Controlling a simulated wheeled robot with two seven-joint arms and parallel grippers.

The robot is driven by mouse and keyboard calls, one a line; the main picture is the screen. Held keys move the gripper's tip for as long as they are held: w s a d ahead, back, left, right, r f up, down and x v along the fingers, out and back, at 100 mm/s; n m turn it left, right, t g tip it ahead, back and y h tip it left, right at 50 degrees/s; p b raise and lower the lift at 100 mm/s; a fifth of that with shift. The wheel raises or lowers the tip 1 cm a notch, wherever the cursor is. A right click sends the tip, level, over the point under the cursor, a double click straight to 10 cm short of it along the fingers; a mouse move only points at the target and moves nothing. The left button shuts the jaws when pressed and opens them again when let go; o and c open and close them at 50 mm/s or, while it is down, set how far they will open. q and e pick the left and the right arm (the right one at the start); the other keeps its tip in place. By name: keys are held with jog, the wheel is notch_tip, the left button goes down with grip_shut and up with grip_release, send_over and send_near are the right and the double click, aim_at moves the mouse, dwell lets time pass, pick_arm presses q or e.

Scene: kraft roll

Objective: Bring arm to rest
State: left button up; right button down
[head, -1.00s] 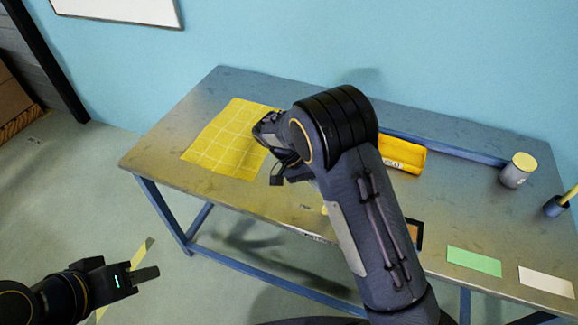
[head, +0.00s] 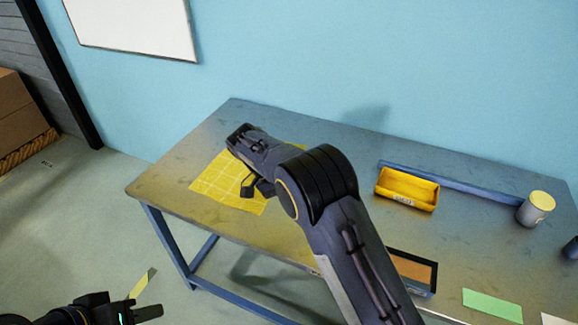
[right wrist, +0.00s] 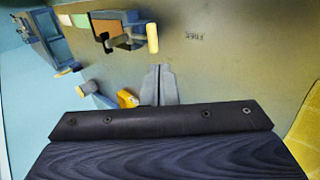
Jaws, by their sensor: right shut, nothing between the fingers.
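My right arm (head: 345,235) reaches across the metal worktable (head: 160,185) in the head view, its far end over the yellow gridded mat (head: 225,187). The arm hides part of the mat and the middle of the table. In the right wrist view my right gripper's fingers (right wrist: 158,85) lie together, shut and empty, above the tabletop. The mat shows at the right edge of that view (right wrist: 305,135). My left gripper (head: 148,312) is low at the left of the head view, over the floor beside the table. Its finger gap is not clear.
A yellow tray (head: 407,190) and grey cup (head: 536,210) stand toward the back right. A dark-framed brown box (head: 413,272) and green card (head: 492,305) lie nearer the front. A pale yellow cylinder (right wrist: 152,38) shows in the wrist view. The table's left end is clear.

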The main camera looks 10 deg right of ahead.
jog(key=s+d+r+n+t+y, duration=0.2)
jog(key=s+d+r+t+y, duration=0.1)
jog(key=s+d+r+y, duration=0.8)
jog(key=s+f+n+t, duration=0.1)
jog(key=s+t, duration=0.6)
jog(key=s, duration=0.9)
jog(key=shift+s+a+f+n, duration=0.15)
jog(key=shift+s+f+n, duration=0.2)
jog(key=shift+n, duration=0.55)
